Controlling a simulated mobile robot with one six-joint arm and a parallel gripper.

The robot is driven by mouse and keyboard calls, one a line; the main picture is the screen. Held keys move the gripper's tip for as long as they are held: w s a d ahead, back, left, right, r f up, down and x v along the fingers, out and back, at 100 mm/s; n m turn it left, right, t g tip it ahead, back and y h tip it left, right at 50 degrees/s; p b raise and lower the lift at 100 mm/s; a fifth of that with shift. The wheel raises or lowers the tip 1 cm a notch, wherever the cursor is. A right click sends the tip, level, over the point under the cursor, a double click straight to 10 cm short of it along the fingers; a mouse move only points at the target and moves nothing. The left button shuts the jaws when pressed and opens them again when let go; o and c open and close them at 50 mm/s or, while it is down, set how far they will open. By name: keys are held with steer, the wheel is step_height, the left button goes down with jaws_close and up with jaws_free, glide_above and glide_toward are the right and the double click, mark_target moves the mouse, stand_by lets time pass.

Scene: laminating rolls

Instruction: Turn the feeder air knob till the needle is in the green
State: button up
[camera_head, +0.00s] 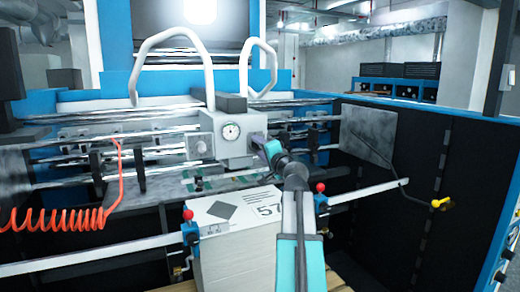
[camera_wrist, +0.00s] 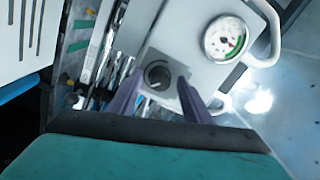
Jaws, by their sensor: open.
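The feeder air knob (camera_wrist: 157,76) is a dark round knob on a grey plate, with a light mark on its lower left edge in the wrist view. The round white gauge (camera_wrist: 226,39) sits beside it on the grey feeder box; it also shows in the head view (camera_head: 231,131). A green band lies at the dial's lower right; the needle is too small to read surely. My gripper (camera_wrist: 157,98) is open, its two purple fingers on either side of the knob in the picture. I cannot tell whether they touch it. In the head view my gripper hides the knob.
A white paper stack (camera_head: 236,240) stands below the feeder box (camera_head: 210,148). Two white curved hoses arch above the box. Metal rods cross behind it. Red-topped posts flank the stack, and a coiled orange hose (camera_head: 70,219) hangs at left.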

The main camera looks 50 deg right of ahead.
steer(key=b+v, duration=0.3)
steer(key=v, duration=1)
steer(key=shift+s+a+b, duration=0.2)
steer(key=shift+s+b, duration=0.1)
steer(key=shift+s, duration=0.05)
steer(key=shift+s+f, duration=0.1)
stand_by(0.4)
